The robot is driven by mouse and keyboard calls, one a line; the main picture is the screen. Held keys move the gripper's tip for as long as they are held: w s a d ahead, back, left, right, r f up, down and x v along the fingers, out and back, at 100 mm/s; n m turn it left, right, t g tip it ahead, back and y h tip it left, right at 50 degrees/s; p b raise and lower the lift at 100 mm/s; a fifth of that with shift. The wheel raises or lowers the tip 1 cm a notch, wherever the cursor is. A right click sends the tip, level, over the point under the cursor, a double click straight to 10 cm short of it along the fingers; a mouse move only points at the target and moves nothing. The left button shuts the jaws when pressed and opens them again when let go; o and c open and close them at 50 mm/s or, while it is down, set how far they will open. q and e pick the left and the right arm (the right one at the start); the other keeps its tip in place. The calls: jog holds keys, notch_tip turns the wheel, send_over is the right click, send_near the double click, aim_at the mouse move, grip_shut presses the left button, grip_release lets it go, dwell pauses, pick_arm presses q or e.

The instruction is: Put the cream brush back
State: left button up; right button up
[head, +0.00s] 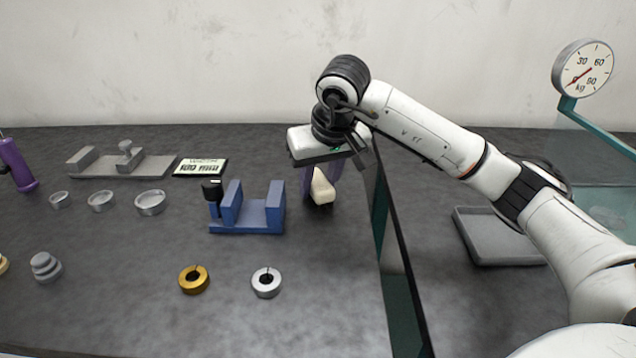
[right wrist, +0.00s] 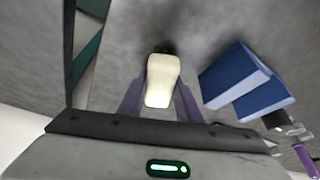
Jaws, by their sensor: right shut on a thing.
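The cream brush (head: 323,190) is a small cream block held upright to the right of the blue fixture. My right gripper (head: 321,181) points down and is shut on it, with a purple finger on either side. In the right wrist view the cream brush (right wrist: 161,82) sits between the fingers, with a dark patch at its far end. I cannot tell whether its lower end touches the table. My left gripper is not in view.
The blue fixture (head: 262,216) stands just left of the brush. A teal-edged panel (head: 393,255) rises to the right, with a grey tray (head: 483,250) beyond. A gold ring (head: 194,279) and silver ring (head: 267,283) lie in front. Shallow dishes (head: 150,203) stand left.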

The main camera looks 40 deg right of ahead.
jog(key=shift+f, duration=0.15)
jog(key=o, duration=1)
jog(key=shift+s+r, duration=0.1)
jog(key=shift+r, duration=0.45)
jog(key=p+v, duration=0.1)
jog(key=v, duration=1)
jog(key=shift+s+r, duration=0.1)
